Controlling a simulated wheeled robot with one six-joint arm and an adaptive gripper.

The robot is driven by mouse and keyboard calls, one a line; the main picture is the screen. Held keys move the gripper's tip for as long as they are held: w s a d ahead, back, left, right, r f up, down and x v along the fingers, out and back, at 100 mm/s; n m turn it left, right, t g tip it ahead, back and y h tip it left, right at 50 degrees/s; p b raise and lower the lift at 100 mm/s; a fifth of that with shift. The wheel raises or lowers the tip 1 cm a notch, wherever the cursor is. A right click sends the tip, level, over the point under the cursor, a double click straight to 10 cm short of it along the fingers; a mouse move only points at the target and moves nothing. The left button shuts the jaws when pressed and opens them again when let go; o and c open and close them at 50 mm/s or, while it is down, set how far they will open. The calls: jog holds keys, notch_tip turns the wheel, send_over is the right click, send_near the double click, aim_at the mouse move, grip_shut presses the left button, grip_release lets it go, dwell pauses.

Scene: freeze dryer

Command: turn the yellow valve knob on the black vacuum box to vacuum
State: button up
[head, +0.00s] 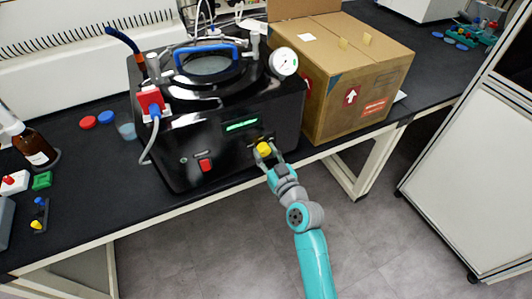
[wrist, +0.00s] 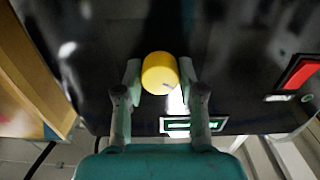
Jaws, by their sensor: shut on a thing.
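The black vacuum box (head: 225,135) stands on the dark bench, with a round lid, a blue handle and a white gauge on top. The yellow valve knob (head: 264,149) is at the right of its front face, below a green-lit display (head: 241,125). My gripper (head: 267,158) reaches the front face from the lower right. In the wrist view the yellow knob (wrist: 160,73) sits between my two fingers, one on each side, and they are shut on it. The dial marks around the knob are too small or hidden to read.
A red switch (head: 205,165) is on the box's front, left of the knob. A cardboard box (head: 345,70) stands close at the right. Open floor lies before the bench.

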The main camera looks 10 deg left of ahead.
jog(key=m, duration=1.7)
jog(key=shift+m, duration=0.4)
jog(key=m, duration=0.5)
jog(key=shift+m, duration=0.3)
jog(key=o, duration=1.1)
jog(key=shift+o, duration=0.2)
